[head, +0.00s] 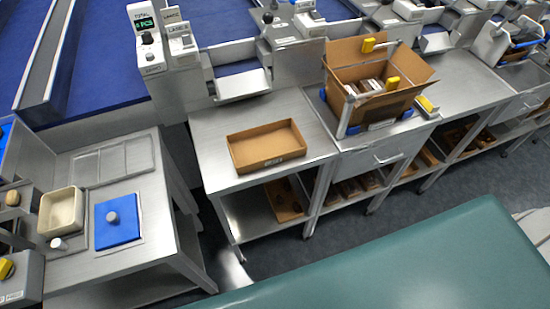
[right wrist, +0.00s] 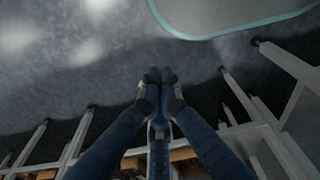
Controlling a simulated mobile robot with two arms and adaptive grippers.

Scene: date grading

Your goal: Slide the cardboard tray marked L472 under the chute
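A shallow, open, empty cardboard tray (head: 238,158) sits on the steel bench in the middle of the head view. Its front wall carries a small label that is too small to read. A steel chute (head: 245,84) opens above the bench's back edge, behind the tray and slightly left of it. The tray is in front of the chute, apart from it. My right gripper (right wrist: 159,75) shows in the right wrist view with its fingertips together and nothing between them, above the grey floor. My left gripper is not in view.
A tall cardboard box (head: 345,60) with flaps open stands in a frame to the right. A control post (head: 150,58) is behind left. A side table (head: 160,218) holds a blue pad (head: 118,232) and beige bowl (head: 62,212). Bench top around the tray is clear.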

